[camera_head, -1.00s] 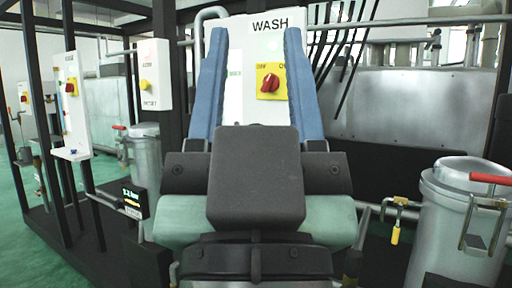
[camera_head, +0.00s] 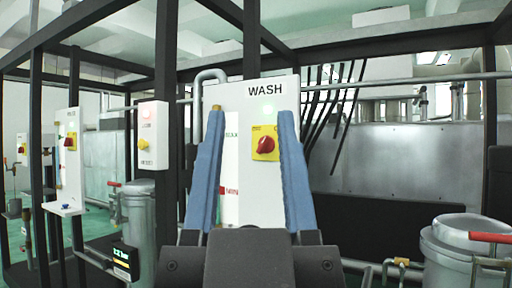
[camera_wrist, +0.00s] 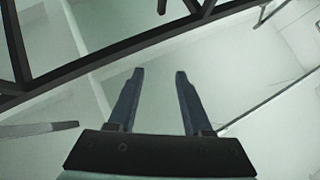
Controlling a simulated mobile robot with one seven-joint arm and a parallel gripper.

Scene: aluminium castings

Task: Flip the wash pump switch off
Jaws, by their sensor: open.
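The white panel marked WASH (camera_head: 264,95) stands upright ahead in the head view. A red rotary knob (camera_head: 265,145) sits on a yellow plate (camera_head: 257,155) on this panel, its handle tilted. A green lamp glows faintly above the knob. My gripper (camera_head: 248,118) is open, with two blue fingers pointing up in front of the panel. The knob shows between the fingers, close to the right one, and nothing is held. In the wrist view my gripper (camera_wrist: 158,75) is open and empty, facing the ceiling and frame beams; the panel does not show there.
A further panel (camera_head: 70,160) stands farther left. A metal canister with a red handle (camera_head: 470,240) is at the lower right. Pipes and black hoses (camera_head: 345,110) lie behind the WASH panel.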

